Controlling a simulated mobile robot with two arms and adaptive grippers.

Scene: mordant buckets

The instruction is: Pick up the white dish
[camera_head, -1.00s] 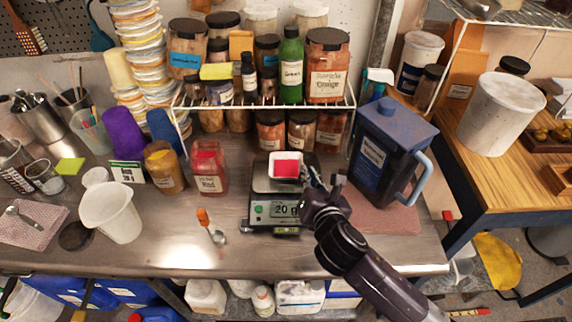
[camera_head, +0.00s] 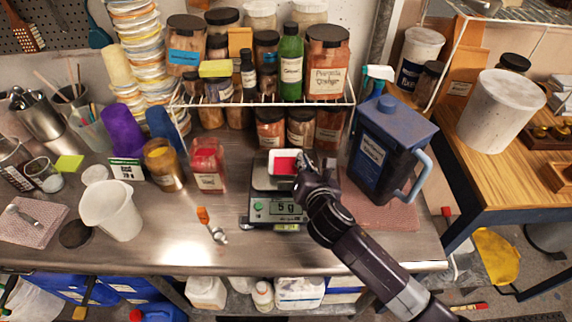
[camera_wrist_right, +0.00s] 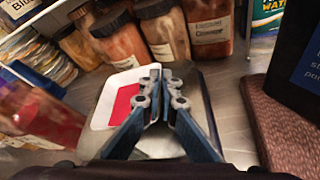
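The white dish (camera_head: 284,153), a small square dish with red powder in it, is at the pan of the digital scale (camera_head: 277,206). The scale display reads 5 g. My right gripper (camera_head: 303,166) is at the dish's right side. In the right wrist view the fingers (camera_wrist_right: 160,88) are closed together at the right wall of the white dish (camera_wrist_right: 103,104), with that wall pinched between them. Whether the dish's underside touches the pan cannot be told. My left gripper is not in view.
A wire shelf (camera_head: 262,101) with jars stands behind the scale. A red jar (camera_head: 208,168) is to the left, a dark blue jug (camera_head: 385,150) close to the right. A small orange-handled spoon (camera_head: 211,225) and a white beaker (camera_head: 112,212) are on the left bench.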

